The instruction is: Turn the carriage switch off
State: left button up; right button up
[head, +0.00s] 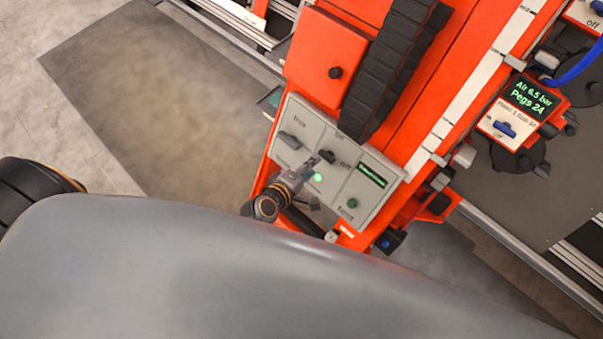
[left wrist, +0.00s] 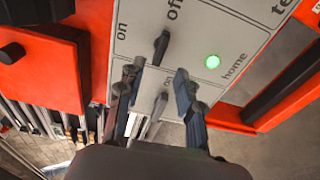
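A light grey control panel (head: 365,210) is fixed to the orange gantry. It carries a dark switch lever (head: 327,156) beside an "off" label, which also shows in the left wrist view (left wrist: 161,46) between "on" and "off". A green lamp (left wrist: 212,61) glows beside it. My left gripper (head: 312,166) is at the panel, just below the dark lever. In the left wrist view its two fingers (left wrist: 157,92) are apart, with a grey lever (left wrist: 160,104) near a second "on" label showing between them. I cannot tell if they touch it. No label reading "carriage" is legible.
Another knob (head: 290,140) and a small green display (head: 373,175) are on the same panel. A black cable chain (head: 388,70) runs above it. A second station with a green readout (head: 534,97) stands right. Open floor lies left.

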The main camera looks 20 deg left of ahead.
pick_arm(q)
jog(key=v, duration=0.5)
jog(key=shift+w, duration=0.1)
dwell(0.3)
jog(key=s+f+m+g, duration=0.35)
jog(key=s+f, duration=0.25)
jog(key=f, duration=0.5)
jog(key=s+f+m+g, duration=0.2)
jog(key=s+f+m, duration=0.3)
jog(key=f, duration=0.6)
jog(key=s+a+f+m+g+y, duration=0.1)
jog(key=s+a+f+m, duration=0.1)
jog(key=s, duration=0.5)
jog(key=s+a+f+m+g+y+b, duration=0.1)
jog(key=s+a+f+m+g, duration=0.1)
jog(key=s+f, duration=0.4)
jog(key=s+a+f+m+g+y, duration=0.1)
jog(key=s+a+f+m, duration=0.3)
jog(key=s, duration=0.4)
jog(key=shift+a+f+g, duration=0.45)
jog(key=shift+a+g, duration=0.3)
jog(key=shift+a, duration=0.25)
